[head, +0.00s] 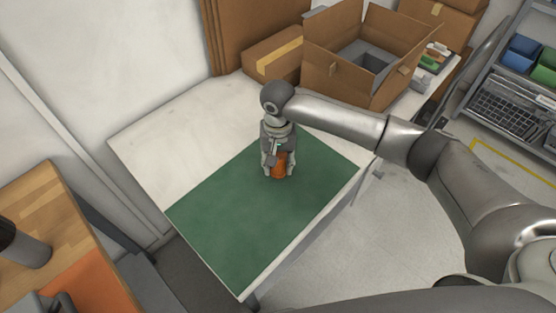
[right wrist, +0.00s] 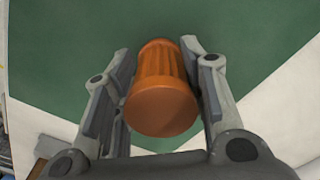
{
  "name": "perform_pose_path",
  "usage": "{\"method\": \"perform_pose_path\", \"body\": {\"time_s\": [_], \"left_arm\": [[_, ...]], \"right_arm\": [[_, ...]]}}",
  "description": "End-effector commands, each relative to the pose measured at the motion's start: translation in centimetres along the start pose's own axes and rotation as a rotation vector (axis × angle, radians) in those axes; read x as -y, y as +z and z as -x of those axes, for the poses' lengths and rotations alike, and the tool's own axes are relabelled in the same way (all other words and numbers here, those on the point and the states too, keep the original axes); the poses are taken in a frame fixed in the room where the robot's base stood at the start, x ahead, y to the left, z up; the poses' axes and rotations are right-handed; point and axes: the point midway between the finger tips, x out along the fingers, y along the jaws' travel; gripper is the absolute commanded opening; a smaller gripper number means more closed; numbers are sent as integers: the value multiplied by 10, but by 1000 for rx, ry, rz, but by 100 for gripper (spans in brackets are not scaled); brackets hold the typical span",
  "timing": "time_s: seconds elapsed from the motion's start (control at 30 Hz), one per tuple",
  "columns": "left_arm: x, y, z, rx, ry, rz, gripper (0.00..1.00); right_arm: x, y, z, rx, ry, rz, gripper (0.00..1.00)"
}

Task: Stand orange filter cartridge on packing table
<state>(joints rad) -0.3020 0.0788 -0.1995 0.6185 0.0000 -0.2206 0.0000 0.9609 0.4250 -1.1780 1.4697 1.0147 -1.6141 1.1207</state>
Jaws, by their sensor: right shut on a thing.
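The orange filter cartridge (head: 281,164) is between the fingers of my right gripper (head: 278,171), over the green mat on the white packing table (head: 160,146). In the right wrist view the cartridge (right wrist: 162,90) shows its round end and ribbed side. The fingers of my right gripper (right wrist: 160,88) stand on either side of it, shut on it. In the head view the cartridge looks upright, with its lower end at or close to the mat. I cannot tell whether it touches. My left gripper is not in view.
The green mat (head: 240,225) is otherwise bare. An open cardboard box (head: 340,80) and a closed carton (head: 272,57) stand at the table's back. A shelf with blue and green bins (head: 520,60) is at right. A wooden worktop (head: 40,215) is at left.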

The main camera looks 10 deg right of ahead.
Motion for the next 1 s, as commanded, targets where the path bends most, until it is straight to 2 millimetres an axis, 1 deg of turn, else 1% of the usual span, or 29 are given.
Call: {"method": "perform_pose_path", "body": {"time_s": [0.13, 0.17, 0.3, 0.6, 0.7, 0.77, 0.87, 1.0], "left_arm": [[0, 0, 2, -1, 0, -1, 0], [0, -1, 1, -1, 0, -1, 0], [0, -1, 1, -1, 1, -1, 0], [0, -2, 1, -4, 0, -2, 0], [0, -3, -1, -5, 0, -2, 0], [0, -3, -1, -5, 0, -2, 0], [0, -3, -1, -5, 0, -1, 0], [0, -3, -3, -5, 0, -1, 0]], "right_arm": [[0, 0, -2, 0, 0, -1, 15], [0, 0, -2, 0, 0, -1, 42], [0, 0, -2, 0, 0, -1, 60], [0, 0, -2, 0, 0, -1, 61], [0, 0, 2, -1, -1, 0, 61], [1, -1, 9, -1, -3, -1, 61], [1, -1, 27, -3, -3, -1, 61], [1, -1, 58, -3, -4, 0, 61]]}}
